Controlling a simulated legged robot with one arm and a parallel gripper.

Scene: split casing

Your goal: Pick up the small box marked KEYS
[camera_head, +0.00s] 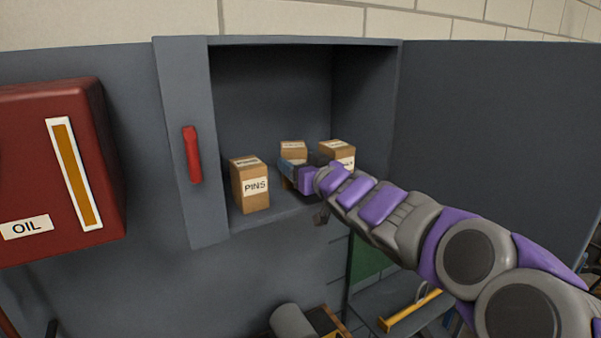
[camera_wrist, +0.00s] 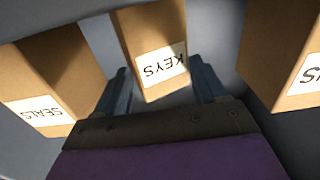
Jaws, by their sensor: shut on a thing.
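The KEYS box (camera_wrist: 150,28) is a small brown carton with a white label, upside down in the wrist view. It stands between the two fingers of my gripper (camera_wrist: 160,85), which is shut on it. In the head view my gripper (camera_head: 292,172) reaches into the grey wall cabinet and covers much of the middle box (camera_head: 293,146); its label is not readable there. I cannot tell whether the KEYS box is lifted off the cabinet floor.
The PINS box (camera_head: 251,187) stands to the left and the SEALS box (camera_wrist: 62,70) on the other side, also in the head view (camera_head: 338,148). The cabinet (camera_head: 270,85) has close side walls and an open door (camera_head: 490,130) at right. A red OIL box (camera_head: 50,160) hangs at left.

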